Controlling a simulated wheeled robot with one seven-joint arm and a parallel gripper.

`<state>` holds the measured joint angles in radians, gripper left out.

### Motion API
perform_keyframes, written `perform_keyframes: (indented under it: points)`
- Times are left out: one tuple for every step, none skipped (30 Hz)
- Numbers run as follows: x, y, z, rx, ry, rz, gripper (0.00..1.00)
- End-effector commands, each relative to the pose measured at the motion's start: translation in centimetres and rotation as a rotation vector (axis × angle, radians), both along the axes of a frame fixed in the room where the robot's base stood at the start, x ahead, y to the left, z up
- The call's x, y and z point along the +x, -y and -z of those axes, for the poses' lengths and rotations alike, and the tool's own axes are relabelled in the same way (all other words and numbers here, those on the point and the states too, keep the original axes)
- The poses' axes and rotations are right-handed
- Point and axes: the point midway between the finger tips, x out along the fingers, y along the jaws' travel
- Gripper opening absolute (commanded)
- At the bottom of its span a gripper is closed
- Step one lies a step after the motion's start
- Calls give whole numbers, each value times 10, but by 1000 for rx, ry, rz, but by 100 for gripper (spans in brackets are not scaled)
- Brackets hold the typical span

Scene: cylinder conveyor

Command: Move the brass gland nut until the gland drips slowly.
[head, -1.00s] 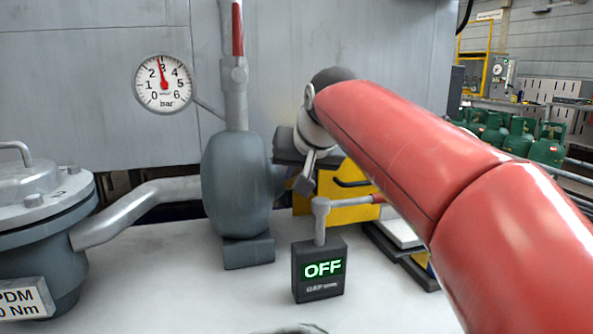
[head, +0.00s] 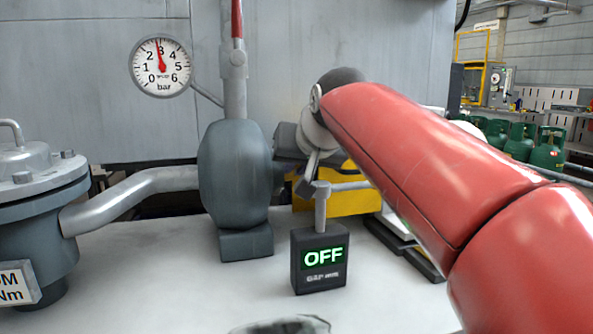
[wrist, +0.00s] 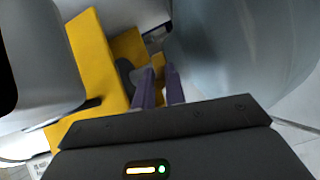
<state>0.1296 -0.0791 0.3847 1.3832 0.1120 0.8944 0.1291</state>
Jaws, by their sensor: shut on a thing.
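My gripper (head: 305,187) is beside the right side of the grey-blue rounded pump body (head: 232,170), behind the OFF box and partly hidden by my arm. In the wrist view my two purple fingers (wrist: 160,90) are close together with a small brass-coloured patch, likely the brass gland nut (wrist: 159,68), at their tips. The nut is mostly hidden, and it cannot be made out in the head view. No drips can be made out. The pressure gauge (head: 161,66) has its red needle near 3 bar.
A black box (head: 319,279) shows OFF in green, with a lever on a post behind it. A flanged vessel (head: 35,200) and its pipe stand at the left. A yellow block (head: 350,200) is behind my arm. The front of the white bench is largely clear.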

Motion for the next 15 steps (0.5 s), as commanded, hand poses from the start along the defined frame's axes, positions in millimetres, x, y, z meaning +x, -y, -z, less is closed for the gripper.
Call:
perform_keyframes:
  points:
    - [0,0,-1,0,0,0,0]
    - [0,0,-1,0,0,0,0]
    - [0,0,-1,0,0,0,15]
    - [0,0,-1,0,0,0,19]
    - [0,0,-1,0,0,0,22]
    - [0,0,-1,0,0,0,22]
    - [0,0,-1,0,0,0,22]
    - [0,0,-1,0,-1,0,22]
    - [0,0,0,0,-1,0,22]
    - [0,0,0,0,-1,0,22]
    - [0,0,0,0,-1,0,22]
    - [0,0,-1,0,-1,0,22]
    - [-1,0,-1,-1,0,-1,22]
    - [-2,1,-2,-1,0,-1,22]
    - [-4,1,-4,-1,1,0,22]
